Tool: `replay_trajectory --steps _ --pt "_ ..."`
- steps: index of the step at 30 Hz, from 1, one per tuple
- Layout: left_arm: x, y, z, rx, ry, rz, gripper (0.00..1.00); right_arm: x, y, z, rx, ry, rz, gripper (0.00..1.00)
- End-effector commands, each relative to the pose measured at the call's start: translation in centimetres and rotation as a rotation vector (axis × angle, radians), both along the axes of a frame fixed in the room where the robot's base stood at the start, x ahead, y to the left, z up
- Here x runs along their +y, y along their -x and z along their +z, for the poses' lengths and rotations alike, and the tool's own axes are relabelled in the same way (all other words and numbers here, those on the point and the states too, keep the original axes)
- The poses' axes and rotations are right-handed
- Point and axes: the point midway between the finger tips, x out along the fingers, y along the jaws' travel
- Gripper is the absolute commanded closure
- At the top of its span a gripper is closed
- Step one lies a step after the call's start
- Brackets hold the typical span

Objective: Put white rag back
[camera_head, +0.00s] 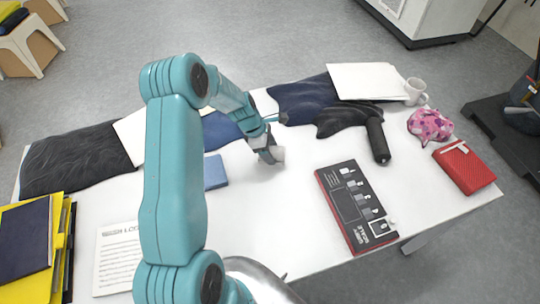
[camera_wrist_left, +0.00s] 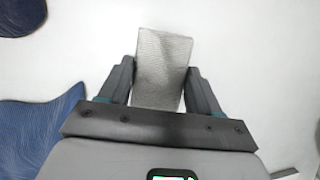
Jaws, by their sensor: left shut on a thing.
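My left gripper (camera_head: 270,150) reaches over the middle of the white table (camera_head: 270,205) in the head view. It is shut on the white rag (camera_head: 279,154), of which only a small pale part shows there. In the left wrist view the rag (camera_wrist_left: 163,65) is a light grey-white, finely textured block between the two fingers of the gripper (camera_wrist_left: 160,80). The rag is close to the table top; I cannot tell whether it touches it. My right gripper is not in view.
A blue block (camera_head: 215,172) lies left of the gripper. A black-and-red box (camera_head: 356,205), a black hairdryer-like object (camera_head: 376,138), a pink patterned item (camera_head: 430,124) and a red case (camera_head: 464,166) lie to the right. Dark cloths (camera_head: 78,160) line the back. The table's middle is clear.

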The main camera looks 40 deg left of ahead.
Motion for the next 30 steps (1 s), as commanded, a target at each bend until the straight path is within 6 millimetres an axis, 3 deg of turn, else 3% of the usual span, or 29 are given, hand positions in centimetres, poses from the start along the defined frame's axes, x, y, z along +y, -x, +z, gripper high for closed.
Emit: replay_trajectory --steps 6,19,20,21,22,30 --pt "-0.1 0.1 -3.3 0.003 0.003 -0.001 0.61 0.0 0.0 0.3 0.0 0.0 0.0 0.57" --pt "-0.1 0.0 -4.2 0.001 0.001 -0.001 0.61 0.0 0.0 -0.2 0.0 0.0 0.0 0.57" --pt "-0.1 0.0 -4.1 0.001 0.001 -0.001 0.3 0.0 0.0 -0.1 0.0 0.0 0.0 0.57" --pt "-0.1 0.0 -4.0 0.001 0.001 -0.001 0.17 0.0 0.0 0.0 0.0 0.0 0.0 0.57" --pt "-0.1 0.0 -4.0 0.001 0.001 -0.001 0.11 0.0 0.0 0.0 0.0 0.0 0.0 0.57" --pt "-0.1 0.0 -3.9 0.001 0.001 -0.001 0.11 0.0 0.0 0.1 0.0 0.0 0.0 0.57"
